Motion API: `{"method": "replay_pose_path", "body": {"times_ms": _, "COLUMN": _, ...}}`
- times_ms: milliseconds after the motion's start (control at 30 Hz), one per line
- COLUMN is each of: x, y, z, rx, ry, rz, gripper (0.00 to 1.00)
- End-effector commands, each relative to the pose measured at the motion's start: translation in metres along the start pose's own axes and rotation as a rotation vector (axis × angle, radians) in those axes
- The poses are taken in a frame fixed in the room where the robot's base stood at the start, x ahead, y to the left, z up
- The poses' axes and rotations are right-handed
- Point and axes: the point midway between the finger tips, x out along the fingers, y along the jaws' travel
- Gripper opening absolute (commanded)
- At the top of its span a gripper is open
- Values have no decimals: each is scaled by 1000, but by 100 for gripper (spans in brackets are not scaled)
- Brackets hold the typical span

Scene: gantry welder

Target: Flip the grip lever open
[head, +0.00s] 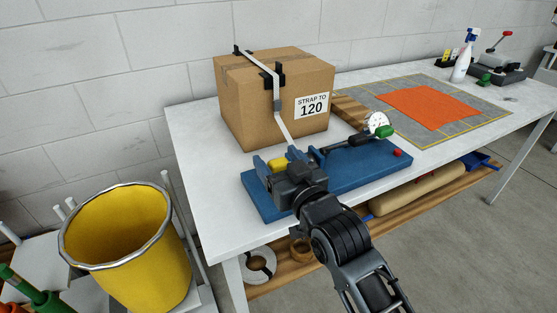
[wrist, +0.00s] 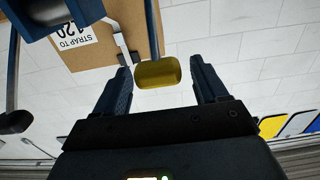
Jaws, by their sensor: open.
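A blue strapping tool (head: 345,173) stands on the white table in front of a strapped carton. A yellow grip (head: 278,165), which looks like the end of the grip lever, sits at the tool's left end. My gripper (head: 282,160) is at this end, its black body hiding part of the tool. In the wrist view, the yellow grip (wrist: 158,74) is between the two blue fingers of my open gripper (wrist: 161,66), with a gap on each side. The lever's pivot is not clear. A green-tipped handle (head: 385,131) and a white dial (head: 378,119) are farther right.
The carton (head: 255,110), labelled "STRAP TO 120", stands behind the tool with a grey strap (head: 276,88) around it. A red button (head: 397,153) is at the tool's right end. A yellow bin (head: 125,235) stands left of the table. An orange sheet (head: 430,105) lies farther right.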

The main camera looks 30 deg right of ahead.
Motion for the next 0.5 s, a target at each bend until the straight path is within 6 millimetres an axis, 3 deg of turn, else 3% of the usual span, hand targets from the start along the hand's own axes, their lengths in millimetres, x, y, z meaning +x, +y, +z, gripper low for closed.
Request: {"method": "replay_pose_path", "body": {"times_ms": 500, "x": -68, "y": 0, "z": 2, "rx": 0, "ry": -1, "rz": 0, "gripper": 72}}
